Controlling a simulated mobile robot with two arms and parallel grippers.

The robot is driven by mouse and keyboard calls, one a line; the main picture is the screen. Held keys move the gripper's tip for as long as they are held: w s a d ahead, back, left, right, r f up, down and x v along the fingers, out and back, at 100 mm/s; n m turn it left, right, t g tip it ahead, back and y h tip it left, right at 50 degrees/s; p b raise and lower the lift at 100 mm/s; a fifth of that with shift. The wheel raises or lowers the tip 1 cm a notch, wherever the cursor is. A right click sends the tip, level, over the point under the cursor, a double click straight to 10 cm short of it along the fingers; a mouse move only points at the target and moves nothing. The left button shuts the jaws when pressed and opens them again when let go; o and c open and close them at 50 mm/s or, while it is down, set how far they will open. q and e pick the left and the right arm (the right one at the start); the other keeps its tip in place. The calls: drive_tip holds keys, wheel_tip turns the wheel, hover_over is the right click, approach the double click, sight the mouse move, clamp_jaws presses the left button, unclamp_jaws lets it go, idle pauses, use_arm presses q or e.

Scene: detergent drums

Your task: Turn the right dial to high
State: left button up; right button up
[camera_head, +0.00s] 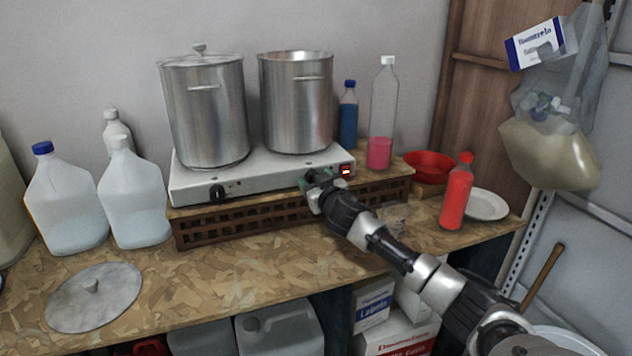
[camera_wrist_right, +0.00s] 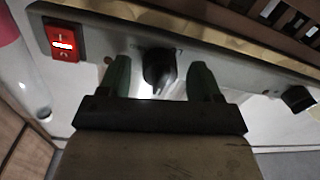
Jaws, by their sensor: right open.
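The right dial (camera_wrist_right: 159,67) is a black knob on the front panel of the white hot plate (camera_head: 262,178). In the right wrist view it sits between the two green fingers of my right gripper (camera_wrist_right: 160,78). The fingers are open, one on each side of the dial; I cannot tell whether they touch it. In the head view my right gripper (camera_head: 314,181) is at the panel's right part and hides most of this dial. The left dial (camera_head: 217,192) is also black and stands clear of the gripper. The dial's setting is not readable. My left gripper is not in view.
A red lit switch (camera_head: 345,171) is right of the gripper. Two steel pots (camera_head: 204,115) stand on the hot plate, which rests on a brown slatted crate (camera_head: 240,223). A red bottle (camera_head: 457,192) and a clear glass (camera_head: 394,216) are near my right arm.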

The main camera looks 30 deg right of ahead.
drive_tip(key=c, duration=0.9)
drive_tip(key=shift+m, duration=0.3)
drive_tip(key=shift+a+f+m+b, duration=0.15)
drive_tip(key=shift+m+b, duration=0.3)
drive_tip(key=shift+m, duration=2.35)
drive_tip(key=m, duration=0.2)
drive_tip(key=shift+m, duration=0.4)
drive_tip(key=m+p, duration=0.1)
drive_tip(key=m, duration=0.4)
drive_tip(key=shift+h, duration=0.3)
drive_tip(key=shift+p, duration=0.3)
